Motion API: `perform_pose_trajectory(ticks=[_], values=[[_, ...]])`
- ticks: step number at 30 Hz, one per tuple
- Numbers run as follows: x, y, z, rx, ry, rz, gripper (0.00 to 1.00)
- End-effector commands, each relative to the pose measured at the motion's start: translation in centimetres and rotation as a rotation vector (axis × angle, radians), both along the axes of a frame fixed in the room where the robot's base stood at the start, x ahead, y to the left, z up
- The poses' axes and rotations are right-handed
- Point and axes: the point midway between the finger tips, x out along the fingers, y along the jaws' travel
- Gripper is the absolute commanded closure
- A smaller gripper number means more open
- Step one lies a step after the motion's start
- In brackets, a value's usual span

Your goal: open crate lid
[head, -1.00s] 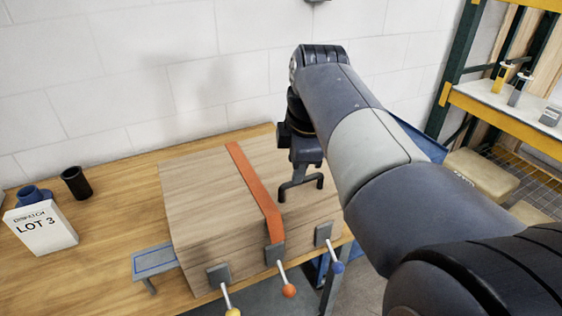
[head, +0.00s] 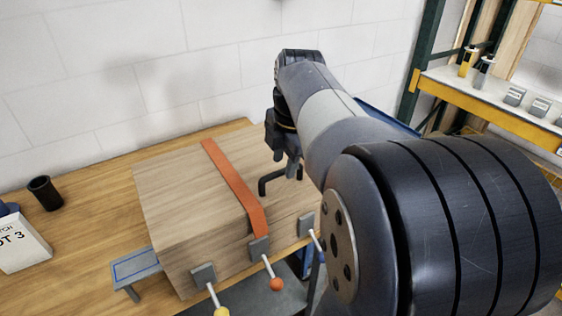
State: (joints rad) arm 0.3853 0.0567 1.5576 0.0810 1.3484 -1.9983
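The wooden crate (head: 172,190) sits on the bench with its lid down, an orange strap (head: 232,182) across the top and over the front edge. A dark bar-shaped handle (head: 270,180) appears to stand on the lid right of the strap. My gripper (head: 291,168) is over the handle's right part; its fingertips are mostly hidden, and I cannot tell if they grip it. On the crate's front are grey latches with levers: one with a yellow knob (head: 221,312), one with an orange knob (head: 276,285), and a right one (head: 307,226) whose knob my arm hides.
The wooden bench (head: 75,245) carries a black cup (head: 45,193) and a white lot sign (head: 20,245) at left. A small grey stand (head: 138,270) is beside the crate. A shelf rack (head: 490,95) stands at right. White wall behind.

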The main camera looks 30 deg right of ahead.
Motion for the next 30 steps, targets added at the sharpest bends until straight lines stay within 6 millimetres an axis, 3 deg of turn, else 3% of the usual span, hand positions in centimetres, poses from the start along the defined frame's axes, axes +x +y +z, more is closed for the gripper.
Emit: perform_pose_trajectory(ticks=[6,14,27,30], values=[[0.27,0.04,-1.51,0.0,0.001,0.0,0.64],[0.3,0.04,-1.57,0.0,0.0,0.0,0.64],[0.3,0.03,-1.55,0.0,0.0,0.0,1.0],[0.3,0.03,-1.54,0.0,0.0,0.0,1.0]])
